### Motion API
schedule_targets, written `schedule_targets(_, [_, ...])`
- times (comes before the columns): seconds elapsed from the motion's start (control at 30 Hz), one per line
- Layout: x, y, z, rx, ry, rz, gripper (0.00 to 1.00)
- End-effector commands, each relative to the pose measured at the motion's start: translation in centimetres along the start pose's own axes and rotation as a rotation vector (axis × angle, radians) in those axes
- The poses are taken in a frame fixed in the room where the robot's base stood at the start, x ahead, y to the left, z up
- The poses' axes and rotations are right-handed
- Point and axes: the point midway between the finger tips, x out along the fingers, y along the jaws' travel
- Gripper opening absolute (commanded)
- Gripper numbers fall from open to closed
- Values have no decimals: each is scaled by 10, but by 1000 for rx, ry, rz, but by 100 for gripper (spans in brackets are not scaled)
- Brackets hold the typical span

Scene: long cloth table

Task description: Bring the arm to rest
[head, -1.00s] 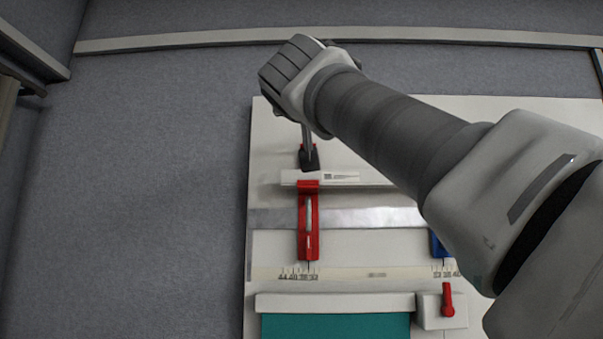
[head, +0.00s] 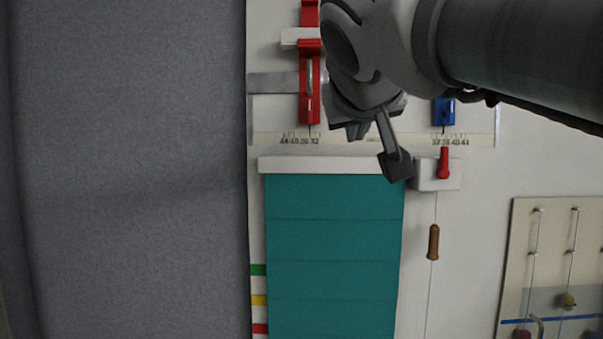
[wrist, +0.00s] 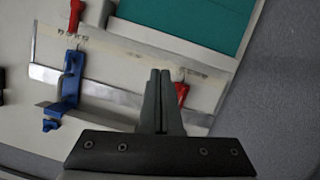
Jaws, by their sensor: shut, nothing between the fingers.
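My gripper (head: 394,166) hangs in front of the board, over the right part of the white bar above the teal panel, just left of a small red lever. Its fingers are together with nothing between them. In the wrist view the closed fingers (wrist: 160,75) point toward the board's strip of numbers, and the red slide there is partly hidden behind them. I cannot tell whether the fingertips touch the board. My arm reaches in from the upper right.
A red slide (head: 309,82) and a blue slide (head: 443,110) sit on a metal rail. Close by are the red lever (head: 444,163), the teal folded panel (head: 335,250) and a wooden cord handle (head: 433,242). A hook board (head: 520,240) is at lower right. Left is bare grey.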

Motion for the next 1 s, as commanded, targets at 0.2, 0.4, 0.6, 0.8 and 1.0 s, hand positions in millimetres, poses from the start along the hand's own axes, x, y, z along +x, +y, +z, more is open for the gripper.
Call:
schedule_targets(0.2, [6,12,142,-3,-280,-26,0])
schedule_targets(0.4, [-11,11,273,42,-521,-81,0])
schedule_targets(0.6, [-36,-1,372,109,-694,-144,0])
schedule_targets(0.8, [-49,-9,411,144,-760,-176,0])
schedule_targets(1.0, [-50,-10,414,146,-766,-179,0])
